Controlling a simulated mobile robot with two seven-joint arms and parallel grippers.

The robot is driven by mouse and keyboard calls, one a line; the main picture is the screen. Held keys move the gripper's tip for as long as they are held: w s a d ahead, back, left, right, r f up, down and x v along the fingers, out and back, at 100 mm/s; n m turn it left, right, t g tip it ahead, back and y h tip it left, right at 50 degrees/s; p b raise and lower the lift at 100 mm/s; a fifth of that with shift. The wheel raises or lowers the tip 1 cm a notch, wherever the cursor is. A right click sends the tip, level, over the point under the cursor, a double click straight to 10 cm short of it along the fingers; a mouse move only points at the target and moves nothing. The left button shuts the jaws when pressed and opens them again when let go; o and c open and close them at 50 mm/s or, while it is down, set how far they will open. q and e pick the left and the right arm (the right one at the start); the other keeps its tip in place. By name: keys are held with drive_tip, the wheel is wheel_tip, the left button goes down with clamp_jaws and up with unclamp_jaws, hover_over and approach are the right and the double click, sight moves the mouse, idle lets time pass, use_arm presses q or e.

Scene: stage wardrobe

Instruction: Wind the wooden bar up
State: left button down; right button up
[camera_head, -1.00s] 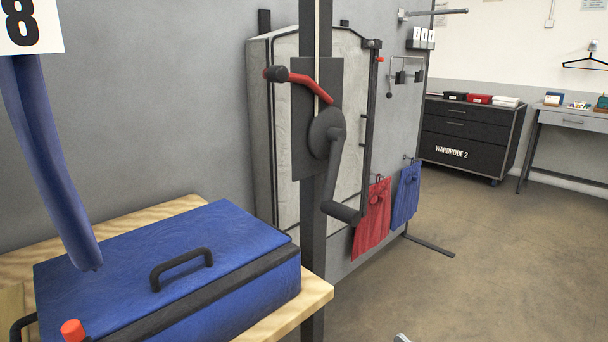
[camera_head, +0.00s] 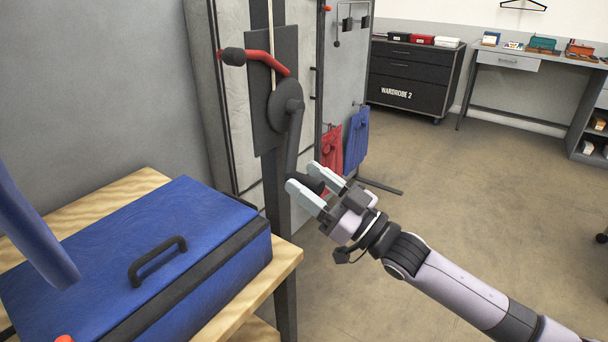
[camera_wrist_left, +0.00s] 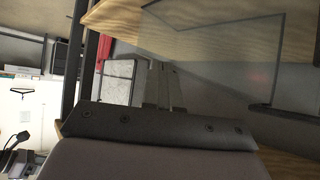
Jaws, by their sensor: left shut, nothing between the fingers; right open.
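A winch with a dark round hub (camera_head: 287,101) is fixed to a dark plate on an upright post. Its crank arm (camera_head: 293,140) hangs down, and a dark handle (camera_head: 314,187) sticks out at its lower end. My right gripper (camera_head: 303,177) is open at this handle, with the handle showing between the fingertips; I cannot tell if they touch it. A red lever (camera_head: 262,57) with a dark knob sits above the hub. A pale cord (camera_head: 271,30) runs up the post. I cannot make out the wooden bar. My left gripper (camera_wrist_left: 163,88) is shut and empty in the left wrist view.
A blue case (camera_head: 190,225) with a dark handle lies on a wooden table (camera_head: 288,262) at the left. Red cloth (camera_head: 330,150) and blue cloth (camera_head: 357,136) hang behind the crank. A dark drawer cabinet (camera_head: 415,75) stands at the back.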

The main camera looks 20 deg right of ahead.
drive_tip(key=shift+x, duration=0.75)
clamp_jaws()
drive_tip(key=shift+s+a+r+m+t+p, duration=0.1)
drive_tip(key=shift+s+a+m+t+p, duration=0.15)
drive_tip(key=shift+m, duration=0.35)
